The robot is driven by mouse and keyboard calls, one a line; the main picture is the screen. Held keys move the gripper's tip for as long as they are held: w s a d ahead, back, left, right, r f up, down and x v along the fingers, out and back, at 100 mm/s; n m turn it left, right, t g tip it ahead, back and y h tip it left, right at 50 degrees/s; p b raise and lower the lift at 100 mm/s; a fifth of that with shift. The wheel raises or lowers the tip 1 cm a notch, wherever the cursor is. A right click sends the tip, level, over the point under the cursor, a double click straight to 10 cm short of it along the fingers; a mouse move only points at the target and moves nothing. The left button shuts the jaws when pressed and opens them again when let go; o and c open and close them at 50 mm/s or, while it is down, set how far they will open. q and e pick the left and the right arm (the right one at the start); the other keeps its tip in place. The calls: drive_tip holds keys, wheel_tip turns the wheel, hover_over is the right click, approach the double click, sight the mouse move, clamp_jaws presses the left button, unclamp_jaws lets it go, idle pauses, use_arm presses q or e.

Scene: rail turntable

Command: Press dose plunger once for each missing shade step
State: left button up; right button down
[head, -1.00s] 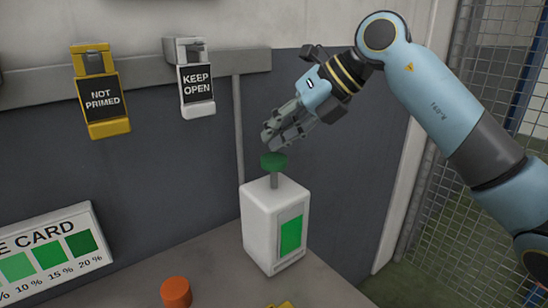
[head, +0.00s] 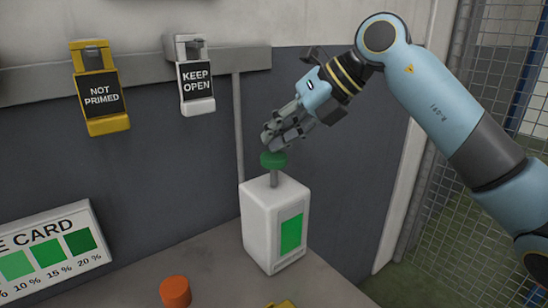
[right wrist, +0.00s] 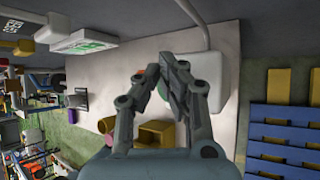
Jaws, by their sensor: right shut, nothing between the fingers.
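The white dose dispenser (head: 262,222) stands upright on the grey worktop, with a green panel on its front. Its green plunger cap (head: 273,160) sits on a grey stem above the top. My right gripper (head: 268,139) is shut and empty, its fingertips just over the cap; I cannot tell whether they touch. My left gripper is not in view.
A yellow "NOT PRIMED" tag (head: 101,96) and a white "KEEP OPEN" tag (head: 196,82) hang from the wall rail. An orange knob-like piece (head: 175,292) and a partly cut-off yellow piece (head: 281,304) are at the worktop's front. A mesh fence (head: 462,220) stands right.

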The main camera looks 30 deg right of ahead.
sight(276, 154)
drive_tip(key=shift+f+b, duration=1.05)
drive_tip(key=shift+f, duration=0.45)
idle(1.2)
drive_tip(key=shift+r, duration=0.15)
drive_tip(key=shift+r+p, duration=1.3)
drive_tip(key=shift+r, duration=0.4)
drive_tip(key=shift+r+p, duration=1.85)
drive_tip(key=shift+r, duration=0.7)
drive_tip(key=shift+f, duration=0.1)
